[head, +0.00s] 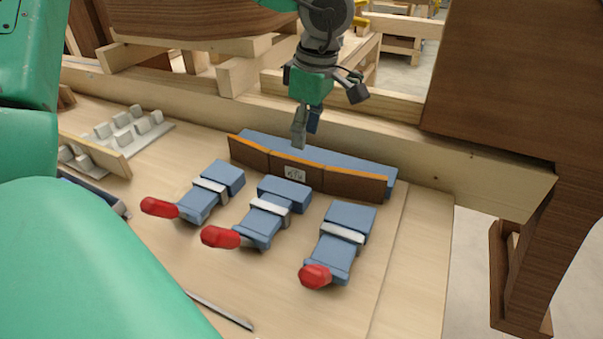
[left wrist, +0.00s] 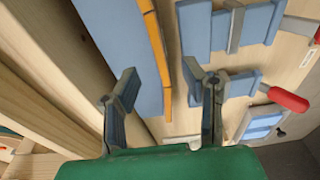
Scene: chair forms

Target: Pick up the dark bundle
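No thing is marked as the dark bundle; the closest match is a dark brown curved strip (head: 345,181) with an orange top edge, standing on the bench against a blue board (head: 372,171). A small pale label sits on its face. My left gripper (head: 306,130) is above the far side of the strip and board, pointing down, with nothing held. In the left wrist view its two fingers (left wrist: 164,97) are well apart, and the orange edge (left wrist: 155,42) and blue board (left wrist: 112,35) show beyond them. My right gripper is not in view.
Several blue clamps (head: 265,219) with red handles (head: 221,237) lie in front of the strip. A long wooden beam (head: 370,135) runs behind it. A dark wood panel (head: 520,80) stands at the right. A grey block rack (head: 125,130) is at the left. A thin rod (head: 218,309) lies near the front.

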